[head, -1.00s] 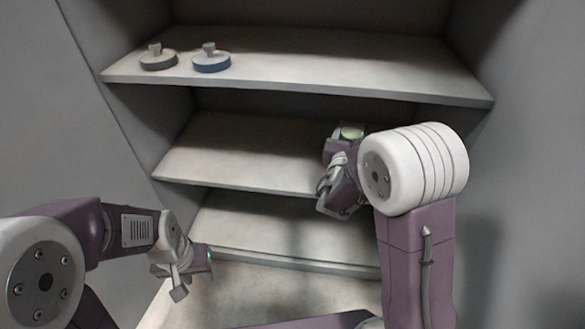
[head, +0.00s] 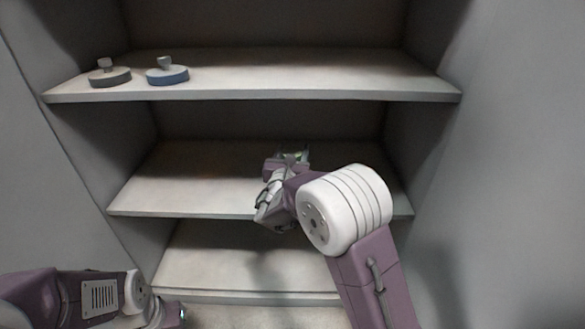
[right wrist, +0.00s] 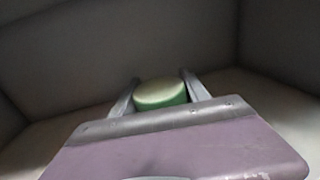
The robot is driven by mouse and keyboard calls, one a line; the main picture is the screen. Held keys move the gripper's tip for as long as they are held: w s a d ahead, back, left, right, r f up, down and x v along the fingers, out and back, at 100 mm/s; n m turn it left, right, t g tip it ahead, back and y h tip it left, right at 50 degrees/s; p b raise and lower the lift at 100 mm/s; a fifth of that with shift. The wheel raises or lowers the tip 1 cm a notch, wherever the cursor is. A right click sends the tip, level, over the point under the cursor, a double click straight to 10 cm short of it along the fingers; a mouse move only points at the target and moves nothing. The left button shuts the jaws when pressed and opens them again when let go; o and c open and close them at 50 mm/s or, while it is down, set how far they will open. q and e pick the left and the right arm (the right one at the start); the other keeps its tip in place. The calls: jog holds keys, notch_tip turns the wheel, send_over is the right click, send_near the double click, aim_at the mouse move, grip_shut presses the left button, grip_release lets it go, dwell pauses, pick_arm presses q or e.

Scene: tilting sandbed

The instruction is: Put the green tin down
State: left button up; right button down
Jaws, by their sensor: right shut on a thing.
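The green tin (right wrist: 161,95) has a pale lid and sits between the two fingers of my right gripper (right wrist: 160,88) in the right wrist view. In the head view my right gripper (head: 291,157) is over the middle shelf (head: 180,182), and only a little green of the tin shows there. My right gripper is shut on the tin. I cannot tell whether the tin touches the shelf. My left gripper (head: 178,315) is at the lower left of the head view, mostly cut off, and its fingers cannot be made out.
The upper shelf (head: 300,80) carries a dark grey knobbed disc (head: 110,78) and a blue knobbed disc (head: 167,75) at its left. The middle shelf is bare on its left part. A lower shelf (head: 210,260) looks empty. Cabinet walls stand on both sides.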

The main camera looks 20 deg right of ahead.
notch_tip(320, 180, down, 4)
jog(key=b, duration=0.3)
jog(key=shift+f, duration=0.1)
jog(key=shift+r, duration=0.2)
jog(key=shift+f, duration=0.2)
jog(key=c, duration=0.6)
grip_release()
jog(key=shift+o, duration=0.2)
jog(key=shift+r, duration=0.15)
